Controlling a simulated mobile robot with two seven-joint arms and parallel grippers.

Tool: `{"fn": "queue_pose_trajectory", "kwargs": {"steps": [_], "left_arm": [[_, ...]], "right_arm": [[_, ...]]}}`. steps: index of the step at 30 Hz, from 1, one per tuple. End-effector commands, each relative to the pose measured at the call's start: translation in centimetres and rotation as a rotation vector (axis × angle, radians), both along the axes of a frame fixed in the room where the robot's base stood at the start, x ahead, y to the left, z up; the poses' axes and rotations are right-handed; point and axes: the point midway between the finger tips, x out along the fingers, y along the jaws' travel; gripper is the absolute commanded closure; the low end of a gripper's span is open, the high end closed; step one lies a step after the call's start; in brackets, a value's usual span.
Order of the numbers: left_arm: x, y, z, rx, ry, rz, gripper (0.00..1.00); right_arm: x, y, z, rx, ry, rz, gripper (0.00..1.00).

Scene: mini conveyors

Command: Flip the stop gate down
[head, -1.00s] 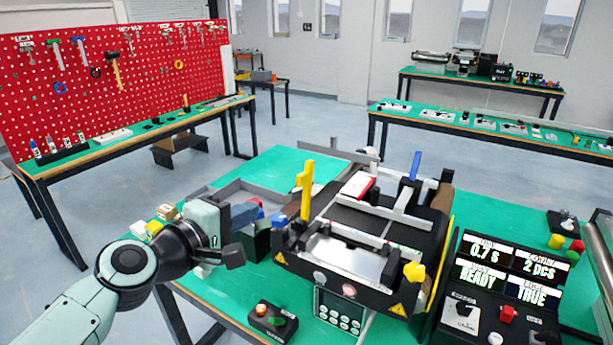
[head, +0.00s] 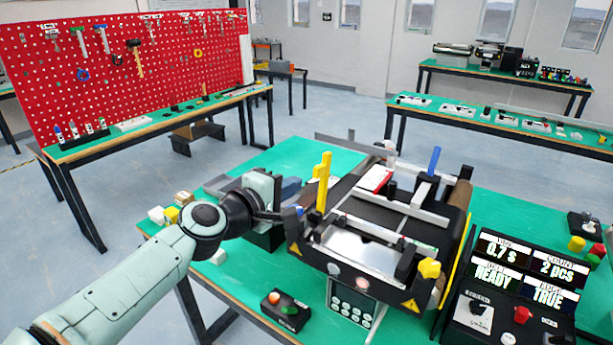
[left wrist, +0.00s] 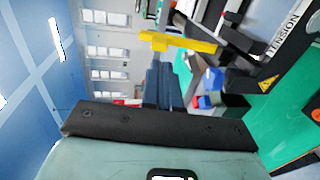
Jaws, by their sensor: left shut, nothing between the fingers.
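A yellow upright piece (head: 322,183), which looks like the stop gate, stands raised at the left side of the mini conveyor (head: 365,250). In the left wrist view the yellow piece (left wrist: 180,43) lies across the picture beyond my fingers. My left gripper (head: 297,212) is shut and empty, just left of the yellow piece's lower part. Its fingers (left wrist: 163,80) point toward the yellow piece in the left wrist view. I cannot tell whether they touch it. My right gripper is not in view.
A blue upright lever (head: 434,160) and a yellow knob (head: 429,268) are on the conveyor. A control panel (head: 510,290) with displays stands at the right. A small button box (head: 285,308) sits in front. Small blocks (head: 172,214) lie at the left.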

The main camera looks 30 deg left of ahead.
Motion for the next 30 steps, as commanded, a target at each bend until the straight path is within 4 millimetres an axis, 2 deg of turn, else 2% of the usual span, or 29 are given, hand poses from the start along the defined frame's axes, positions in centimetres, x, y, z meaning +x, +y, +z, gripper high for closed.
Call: {"fn": "queue_pose_trajectory", "kwargs": {"steps": [3,10,15,30], "left_arm": [[2.5,-0.3,-0.4,-0.001,0.002,-0.002,1.0],[5.2,-0.5,-0.8,0.0,0.0,-0.001,1.0],[5.8,-0.5,-0.9,0.0,-0.001,0.0,1.0],[5.9,-0.1,-0.8,0.003,0.013,0.003,1.0]], "right_arm": [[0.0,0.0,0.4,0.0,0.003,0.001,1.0],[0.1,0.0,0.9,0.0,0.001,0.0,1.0],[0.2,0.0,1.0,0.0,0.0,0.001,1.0],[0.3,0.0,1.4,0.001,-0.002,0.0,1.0]]}}
